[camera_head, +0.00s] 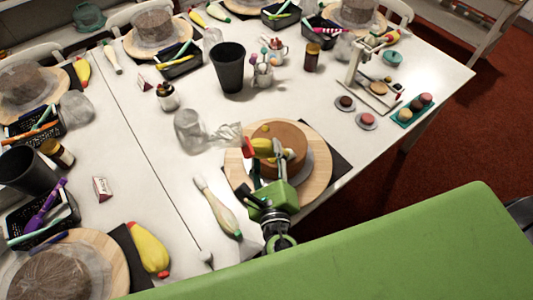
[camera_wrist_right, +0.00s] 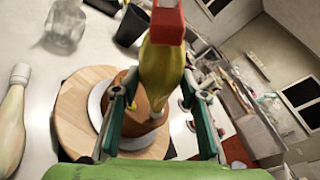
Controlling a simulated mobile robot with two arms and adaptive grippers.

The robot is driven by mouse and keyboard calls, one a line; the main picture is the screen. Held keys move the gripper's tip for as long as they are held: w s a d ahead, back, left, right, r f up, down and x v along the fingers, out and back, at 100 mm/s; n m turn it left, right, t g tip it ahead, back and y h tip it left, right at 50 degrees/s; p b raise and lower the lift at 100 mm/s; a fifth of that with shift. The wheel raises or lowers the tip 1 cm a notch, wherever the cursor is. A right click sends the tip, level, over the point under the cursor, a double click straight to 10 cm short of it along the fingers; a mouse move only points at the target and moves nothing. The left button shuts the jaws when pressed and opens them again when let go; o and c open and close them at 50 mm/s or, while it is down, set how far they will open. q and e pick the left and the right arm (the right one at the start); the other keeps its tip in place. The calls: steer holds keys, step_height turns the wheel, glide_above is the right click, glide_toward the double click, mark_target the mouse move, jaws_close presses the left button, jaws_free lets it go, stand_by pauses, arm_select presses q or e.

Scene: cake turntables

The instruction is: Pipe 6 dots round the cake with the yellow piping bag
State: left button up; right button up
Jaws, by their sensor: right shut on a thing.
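The brown cake (camera_head: 295,138) stands on a white plate on the round wooden turntable (camera_head: 236,170) near the table's front right edge. The turntable also shows in the wrist view (camera_wrist_right: 75,115). My right gripper (camera_head: 263,160) is over the cake's left part, shut on the yellow piping bag (camera_wrist_right: 158,75). The bag has a red end (camera_wrist_right: 168,20), and its narrow end points down at the cake in the wrist view. A small yellow spot (camera_head: 264,128) shows on the cake's top, beyond the bag. The gripper and bag hide part of the cake. My left gripper is not in view.
A pale piping bag (camera_head: 217,206) lies left of the turntable. A clear jar (camera_head: 188,130) and crumpled clear plastic (camera_head: 226,135) are behind it. A dark cup (camera_head: 228,68) stands farther back. Small cakes (camera_head: 366,120) and a scale are at the right. Another yellow bag (camera_head: 148,250) lies at lower left.

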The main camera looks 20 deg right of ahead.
mark_target(267, 148)
steer(key=shift+r+p, duration=0.4)
steer(key=shift+p, duration=0.3)
stand_by(1.6)
steer(key=o, duration=0.4)
stand_by(0.3)
steer(key=shift+o, duration=0.2)
steer(key=shift+r+p, duration=0.9)
steer(key=shift+p, duration=0.3)
steer(key=shift+r+p, duration=0.4)
steer(key=shift+r, duration=0.2)
steer(key=shift+w, duration=0.15)
